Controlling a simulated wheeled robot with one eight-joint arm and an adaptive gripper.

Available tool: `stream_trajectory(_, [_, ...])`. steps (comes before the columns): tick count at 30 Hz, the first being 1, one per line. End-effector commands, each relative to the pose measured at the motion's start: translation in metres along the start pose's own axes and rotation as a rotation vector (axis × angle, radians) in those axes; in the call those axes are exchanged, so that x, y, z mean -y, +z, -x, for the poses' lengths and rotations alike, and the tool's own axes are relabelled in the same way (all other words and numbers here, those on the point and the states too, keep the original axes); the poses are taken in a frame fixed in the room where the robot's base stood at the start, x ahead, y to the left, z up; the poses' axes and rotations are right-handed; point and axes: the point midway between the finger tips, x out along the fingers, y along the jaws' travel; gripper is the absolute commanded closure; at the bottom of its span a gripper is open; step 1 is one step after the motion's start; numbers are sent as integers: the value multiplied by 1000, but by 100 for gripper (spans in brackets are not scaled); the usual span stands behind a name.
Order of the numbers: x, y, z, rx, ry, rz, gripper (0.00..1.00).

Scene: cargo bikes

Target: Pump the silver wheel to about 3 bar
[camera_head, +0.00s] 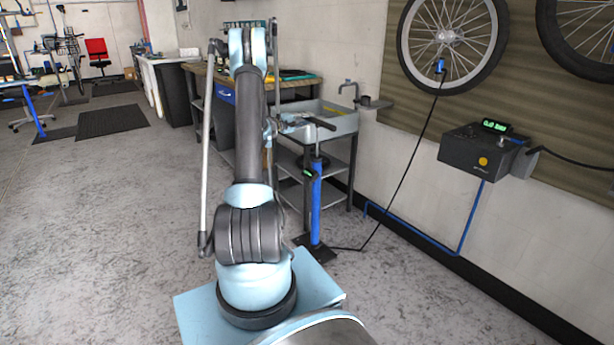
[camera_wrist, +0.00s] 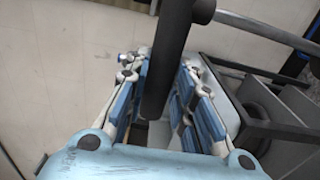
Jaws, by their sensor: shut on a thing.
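The silver-rimmed wheel (camera_head: 421,55) hangs on the wall panel, upper right in the head view. A blue pump head (camera_head: 440,67) is at its lower spokes, with a black hose (camera_head: 405,172) running down to the floor pump (camera_head: 316,208). The blue pump stands upright; its small green display (camera_head: 309,173) is unreadable. My gripper (camera_head: 283,124) is at the left side of the pump's T-handle (camera_head: 321,123). In the wrist view my gripper (camera_wrist: 160,85) is shut around the handle's dark grip (camera_wrist: 172,45). The pump's shaft shows above the barrel.
A wall box (camera_head: 478,153) with a green display, seemingly 0.0 bar, is at right, with a blue pipe (camera_head: 468,220) below. A second wheel (camera_head: 570,45) hangs right of the silver one. A metal sink bench (camera_head: 340,122) stands behind the pump. The left floor is open.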

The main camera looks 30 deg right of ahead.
Motion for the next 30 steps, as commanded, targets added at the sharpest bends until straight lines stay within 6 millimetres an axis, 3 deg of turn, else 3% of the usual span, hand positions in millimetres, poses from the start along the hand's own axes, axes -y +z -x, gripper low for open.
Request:
stream_trajectory(9, [-66, -1, 0, -2, 1, 1, 100])
stream_trajectory(18, [-120, -1, 0, -2, 1, 1, 100])
stream_trajectory(30, [-127, -2, 0, -2, 1, 1, 100])
